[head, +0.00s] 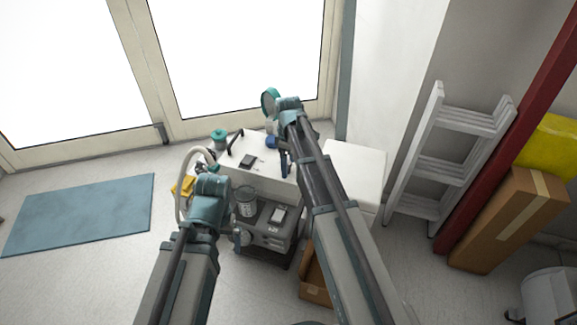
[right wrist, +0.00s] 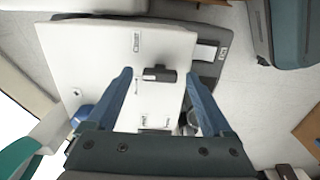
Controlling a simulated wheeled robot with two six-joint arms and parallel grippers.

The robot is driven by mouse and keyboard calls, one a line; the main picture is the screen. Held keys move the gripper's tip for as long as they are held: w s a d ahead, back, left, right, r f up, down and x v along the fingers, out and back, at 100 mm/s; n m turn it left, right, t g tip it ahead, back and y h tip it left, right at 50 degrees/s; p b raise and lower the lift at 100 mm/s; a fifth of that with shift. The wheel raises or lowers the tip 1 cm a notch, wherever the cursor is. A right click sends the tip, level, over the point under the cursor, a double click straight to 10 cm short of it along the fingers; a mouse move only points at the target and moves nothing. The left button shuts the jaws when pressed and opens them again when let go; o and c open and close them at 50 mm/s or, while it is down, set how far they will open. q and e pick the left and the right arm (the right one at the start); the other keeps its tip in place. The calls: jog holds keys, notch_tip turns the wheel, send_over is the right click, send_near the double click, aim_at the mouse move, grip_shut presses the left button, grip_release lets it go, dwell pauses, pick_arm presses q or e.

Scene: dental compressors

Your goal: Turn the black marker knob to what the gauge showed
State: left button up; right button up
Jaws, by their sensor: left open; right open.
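The black knob (head: 247,160) sits on the white top panel (head: 262,172) of the compressor unit, with small printed marks around it. In the right wrist view the knob (right wrist: 160,75) lies between the fingertips of my right gripper (right wrist: 159,73). The blue fingers are spread with a gap on each side; I cannot tell the height above the panel. In the head view my right gripper (head: 284,162) is partly hidden by its arm. A teal-rimmed round gauge (head: 269,101) stands behind; its reading is not legible. My left gripper (head: 206,164) is left of the panel, mostly hidden by its wrist.
A grey unit (head: 270,228) with a clear jar (head: 245,200) is in front of the panel. A black handle (head: 235,142) and a blue part (head: 271,142) stand near the panel's back. A white cabinet (head: 356,168) is at the right.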

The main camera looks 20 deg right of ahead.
grip_shut()
dwell(0.3)
jog(key=m, duration=0.4)
jog(key=shift+m, duration=2.6)
